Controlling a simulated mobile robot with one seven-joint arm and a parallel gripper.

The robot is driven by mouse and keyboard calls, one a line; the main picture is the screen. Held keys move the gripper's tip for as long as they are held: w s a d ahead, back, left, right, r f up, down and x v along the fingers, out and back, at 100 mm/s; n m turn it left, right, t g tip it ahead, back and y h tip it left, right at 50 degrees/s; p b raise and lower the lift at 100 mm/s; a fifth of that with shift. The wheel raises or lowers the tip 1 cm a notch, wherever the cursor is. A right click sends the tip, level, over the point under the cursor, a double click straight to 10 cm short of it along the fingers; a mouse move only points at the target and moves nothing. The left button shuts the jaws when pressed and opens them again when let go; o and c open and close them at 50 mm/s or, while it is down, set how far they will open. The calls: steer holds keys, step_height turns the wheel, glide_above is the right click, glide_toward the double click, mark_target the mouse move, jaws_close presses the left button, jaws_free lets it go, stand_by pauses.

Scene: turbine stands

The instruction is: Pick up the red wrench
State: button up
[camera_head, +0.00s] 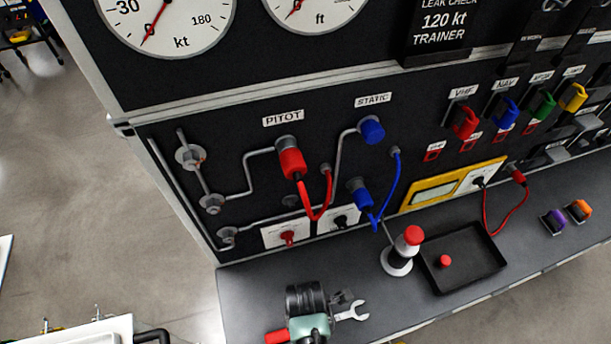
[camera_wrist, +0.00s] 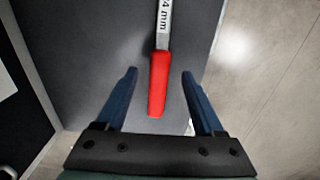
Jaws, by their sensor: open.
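The red wrench lies on the dark grey shelf (camera_wrist: 100,40). In the wrist view its red handle (camera_wrist: 158,85) sits between the two blue fingers of my gripper (camera_wrist: 160,73), apart from both. Its silver shank, with lettering ending "4 mm", runs out at the top of that view. My gripper is open and empty. In the head view, my wrist covers the wrench's middle. A silver open-ended jaw (camera_head: 352,311) shows to its right and a red handle end (camera_head: 277,337) to its left. The height of my fingers above the shelf is unclear.
A white stand with a red knob (camera_head: 411,236) and a black tray (camera_head: 462,258) holding a small red piece stand to the right. Purple (camera_head: 554,221) and orange (camera_head: 578,210) connectors lie farther right. Behind is a panel with red (camera_head: 291,163) and blue (camera_head: 372,130) hose fittings.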

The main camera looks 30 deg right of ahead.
steer(key=shift+f, duration=1.25)
steer(key=shift+c, duration=0.3)
jaws_close()
steer(key=shift+r, duration=0.1)
